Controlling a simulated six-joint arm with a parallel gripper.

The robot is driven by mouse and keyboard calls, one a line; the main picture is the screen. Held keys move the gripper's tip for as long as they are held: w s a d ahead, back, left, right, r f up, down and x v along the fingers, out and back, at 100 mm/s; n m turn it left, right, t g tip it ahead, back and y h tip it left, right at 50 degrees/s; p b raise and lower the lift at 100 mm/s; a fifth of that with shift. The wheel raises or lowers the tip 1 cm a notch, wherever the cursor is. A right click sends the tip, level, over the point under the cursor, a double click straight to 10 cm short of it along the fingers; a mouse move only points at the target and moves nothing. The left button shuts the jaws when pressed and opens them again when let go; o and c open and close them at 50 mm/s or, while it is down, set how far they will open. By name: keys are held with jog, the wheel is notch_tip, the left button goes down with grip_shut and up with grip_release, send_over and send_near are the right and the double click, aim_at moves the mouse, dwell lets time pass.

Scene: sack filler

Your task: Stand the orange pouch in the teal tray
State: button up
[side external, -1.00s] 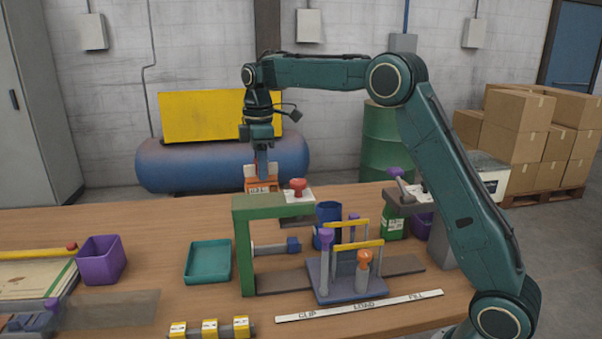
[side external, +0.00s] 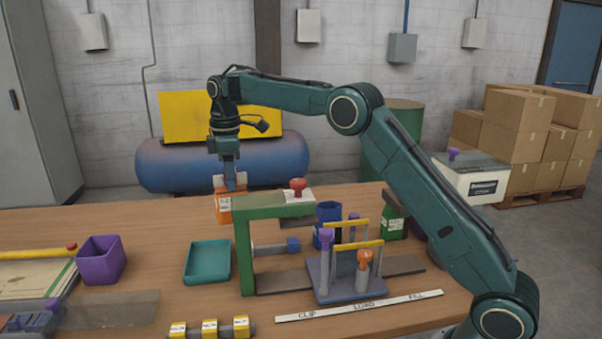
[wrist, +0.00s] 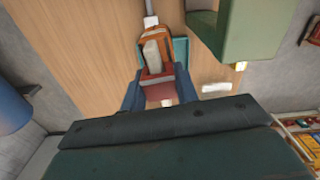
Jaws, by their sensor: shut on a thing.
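The orange pouch (side external: 223,214), with a white label, hangs upright below my gripper (side external: 229,187) in the side view. My gripper is shut on its top. The pouch is behind the teal tray (side external: 207,263), left of the green frame; its height above the table is hard to judge. The tray is shallow, square and empty. In the wrist view, the pouch (wrist: 156,36) shows beyond my gripper (wrist: 157,88) and overlaps the teal tray (wrist: 181,50), hiding much of it.
A green frame (side external: 244,250) with a red knob stands right of the tray. A purple bin (side external: 100,260) stands to its left. A fixture with yellow bars (side external: 358,245) is right of the frame. Yellow blocks (side external: 209,329) lie at the front. Bare table lies around the tray.

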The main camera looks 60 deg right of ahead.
jog(key=w+a+f, duration=0.3)
jog(key=w+f, duration=0.4)
jog(key=f, duration=0.5)
jog(key=shift+a, duration=0.25)
dwell(1.5)
jog(key=shift+w, duration=0.15)
jog(key=o, duration=1)
jog(key=shift+o, duration=0.2)
